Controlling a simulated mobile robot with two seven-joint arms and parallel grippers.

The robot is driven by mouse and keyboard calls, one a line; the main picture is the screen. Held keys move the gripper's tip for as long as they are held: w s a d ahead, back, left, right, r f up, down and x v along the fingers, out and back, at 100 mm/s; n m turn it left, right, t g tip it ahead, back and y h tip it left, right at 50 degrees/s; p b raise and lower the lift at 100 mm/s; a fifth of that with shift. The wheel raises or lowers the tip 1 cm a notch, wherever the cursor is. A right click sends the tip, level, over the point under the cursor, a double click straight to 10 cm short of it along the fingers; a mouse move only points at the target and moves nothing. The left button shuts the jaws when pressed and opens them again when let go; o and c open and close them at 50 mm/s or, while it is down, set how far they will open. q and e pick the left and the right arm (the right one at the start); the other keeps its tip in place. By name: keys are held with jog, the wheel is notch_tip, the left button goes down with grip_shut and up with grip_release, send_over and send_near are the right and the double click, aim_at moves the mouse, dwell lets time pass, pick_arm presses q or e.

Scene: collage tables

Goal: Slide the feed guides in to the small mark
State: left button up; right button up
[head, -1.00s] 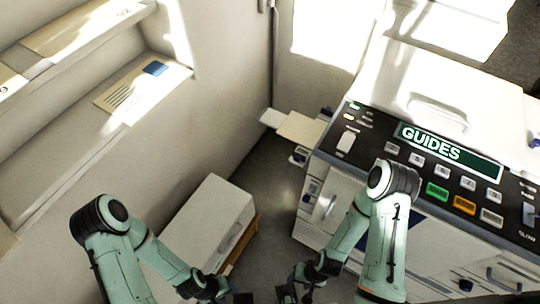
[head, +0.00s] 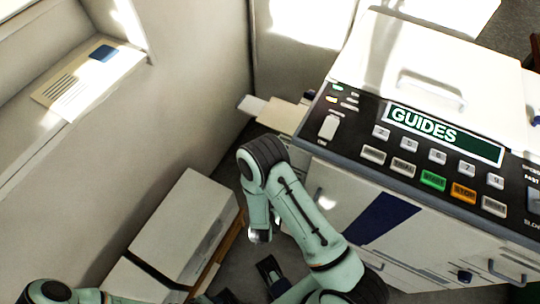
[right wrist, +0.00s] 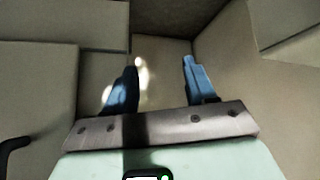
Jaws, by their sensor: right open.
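The copier-like machine (head: 400,190) fills the right of the head view, with "GUIDES" on its green display (head: 445,134). A pale feed tray (head: 282,116) sticks out from its left side. The feed guides and the small mark cannot be made out. My right arm bends in front of the machine's left side, below the tray. The right gripper shows in the right wrist view (right wrist: 158,85), its two blue fingers apart with nothing between them. In the head view its end is low and only partly seen. My left arm is at the bottom left edge; its gripper cannot be made out clearly.
A pale cabinet (head: 185,225) stands on the floor left of the machine, against the wall. A shelf with a printed card (head: 88,76) is at the upper left. A narrow strip of floor lies between cabinet and machine. Control buttons (head: 432,180) cover the front panel.

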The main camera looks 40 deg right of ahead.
jog(key=w+r+m+t+h+b, duration=0.2)
jog(key=w+r+m+h+b, duration=0.35)
jog(key=r+h, duration=0.55)
pick_arm(q)
notch_tip(320, 180, down, 7)
jog(key=w, duration=0.1)
jog(key=shift+w+a+t+b, duration=0.15)
jog(key=shift+w+t+b, duration=0.15)
jog(key=shift+b, duration=0.15)
pick_arm(e)
jog(key=r+x, duration=0.1)
jog(key=x, duration=1.1)
jog(key=shift+w+y, duration=0.3)
jog(key=shift+w, duration=0.1)
pick_arm(q)
jog(key=shift+r, duration=0.1)
